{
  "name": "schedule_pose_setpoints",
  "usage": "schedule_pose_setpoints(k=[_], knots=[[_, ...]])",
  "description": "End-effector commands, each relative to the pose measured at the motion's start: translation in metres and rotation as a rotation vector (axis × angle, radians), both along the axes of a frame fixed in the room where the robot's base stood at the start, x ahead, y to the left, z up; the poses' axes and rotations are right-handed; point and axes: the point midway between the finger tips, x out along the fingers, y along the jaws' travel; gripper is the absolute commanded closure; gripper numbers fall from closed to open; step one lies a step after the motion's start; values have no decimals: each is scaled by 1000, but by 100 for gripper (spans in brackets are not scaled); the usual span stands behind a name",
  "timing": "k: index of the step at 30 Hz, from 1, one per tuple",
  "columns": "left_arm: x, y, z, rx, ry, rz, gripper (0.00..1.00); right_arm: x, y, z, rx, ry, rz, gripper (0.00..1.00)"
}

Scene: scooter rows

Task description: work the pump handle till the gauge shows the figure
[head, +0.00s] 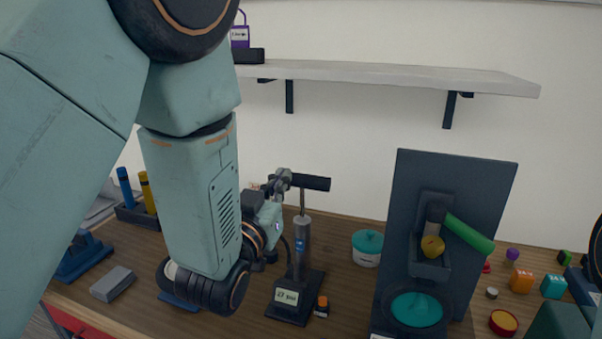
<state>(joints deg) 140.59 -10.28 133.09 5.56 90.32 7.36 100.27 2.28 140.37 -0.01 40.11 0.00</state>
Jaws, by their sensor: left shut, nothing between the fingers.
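The pump (302,245) stands upright on the wooden bench, a grey cylinder on a dark base plate. Its black crossbar handle (312,183) sits on top of a short visible length of rod. A pale display (288,296), which looks like the gauge, is at the front of the base; its figures are too small to read surely. My left gripper (282,181) is shut and empty at the left end of the handle. I cannot tell whether it touches the handle. My left arm hides what lies behind it. My right gripper does not show.
A small dark bottle with an orange cap (322,306) stands close right of the pump base. A teal-lidded tub (367,247) is behind it. A tall dark panel with a green lever (468,233) stands to the right. A grey block (112,284) lies left. A shelf (390,74) hangs above.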

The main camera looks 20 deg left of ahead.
Motion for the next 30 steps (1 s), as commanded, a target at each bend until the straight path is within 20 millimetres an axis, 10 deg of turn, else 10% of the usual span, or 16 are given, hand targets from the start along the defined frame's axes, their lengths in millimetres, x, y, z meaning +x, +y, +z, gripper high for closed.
schedule_pose_setpoints(k=[8, 30], knots=[[4, 1, 1, 1, 0, 1, 100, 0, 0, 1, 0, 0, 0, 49], [99, -6, -4, 2, 6, 1, 100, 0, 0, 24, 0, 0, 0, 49]])
